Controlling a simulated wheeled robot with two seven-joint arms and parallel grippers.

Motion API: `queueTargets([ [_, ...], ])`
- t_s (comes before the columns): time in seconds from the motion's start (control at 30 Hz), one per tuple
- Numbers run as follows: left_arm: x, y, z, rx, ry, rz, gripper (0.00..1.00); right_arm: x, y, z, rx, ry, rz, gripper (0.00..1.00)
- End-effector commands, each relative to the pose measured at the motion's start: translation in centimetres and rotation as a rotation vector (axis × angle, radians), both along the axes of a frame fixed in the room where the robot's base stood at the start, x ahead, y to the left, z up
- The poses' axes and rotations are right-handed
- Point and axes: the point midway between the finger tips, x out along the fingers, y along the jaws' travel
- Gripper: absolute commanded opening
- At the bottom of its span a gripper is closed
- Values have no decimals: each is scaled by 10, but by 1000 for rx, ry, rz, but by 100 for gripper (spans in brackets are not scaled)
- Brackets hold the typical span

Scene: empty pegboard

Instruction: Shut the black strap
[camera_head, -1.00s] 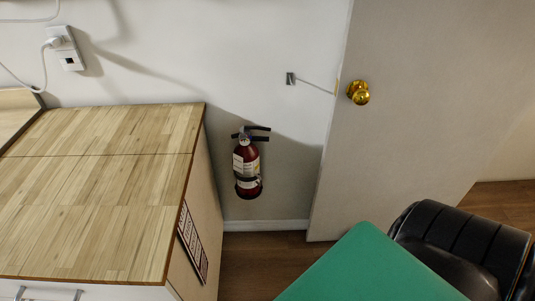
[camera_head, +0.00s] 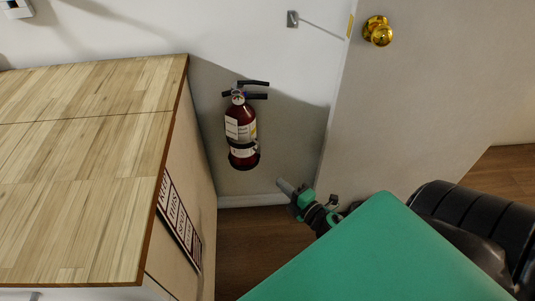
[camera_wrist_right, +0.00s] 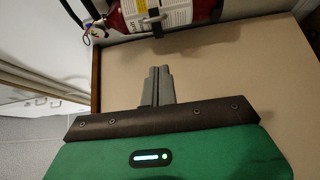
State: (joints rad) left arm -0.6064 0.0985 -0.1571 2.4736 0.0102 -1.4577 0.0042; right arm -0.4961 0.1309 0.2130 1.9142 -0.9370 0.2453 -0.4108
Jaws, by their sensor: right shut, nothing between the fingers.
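A red fire extinguisher (camera_head: 239,128) hangs on the wall, between the wooden cabinet and the door. The black strap (camera_head: 243,146) crosses its lower body; at this size I cannot tell whether it is fastened. The extinguisher also lies across the top of the right wrist view (camera_wrist_right: 190,14), with a dark strap part (camera_wrist_right: 153,20) over its label. My right gripper (camera_head: 283,187) is shut and empty, below and to the right of the extinguisher, apart from it. In the right wrist view its closed grey fingers (camera_wrist_right: 158,72) point toward the extinguisher. My left gripper is not in view.
The wood-topped cabinet (camera_head: 85,170) stands close on the left of the extinguisher. The pale door (camera_head: 430,95) with a brass knob (camera_head: 378,31) is on the right. The wall (camera_head: 290,130) between extinguisher and door is clear, with bare wooden floor (camera_head: 245,240) below.

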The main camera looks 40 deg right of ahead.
Motion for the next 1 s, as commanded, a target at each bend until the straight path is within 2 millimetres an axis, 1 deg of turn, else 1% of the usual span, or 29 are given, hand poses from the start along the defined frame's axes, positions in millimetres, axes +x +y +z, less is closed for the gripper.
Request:
queueTargets([
  [0.13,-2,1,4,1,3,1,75,8,1,3,-10,-8,4,0],
  [0.23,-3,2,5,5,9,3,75,21,2,4,-9,-9,5,0],
  [0.5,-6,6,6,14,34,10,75,71,5,3,-9,-9,5,0],
  [0.7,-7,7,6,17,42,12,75,104,8,2,-7,-8,4,0],
  [0.8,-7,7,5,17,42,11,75,115,-6,1,-11,-7,2,0],
  [1.0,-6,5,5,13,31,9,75,128,-17,0,-9,-6,2,0],
])
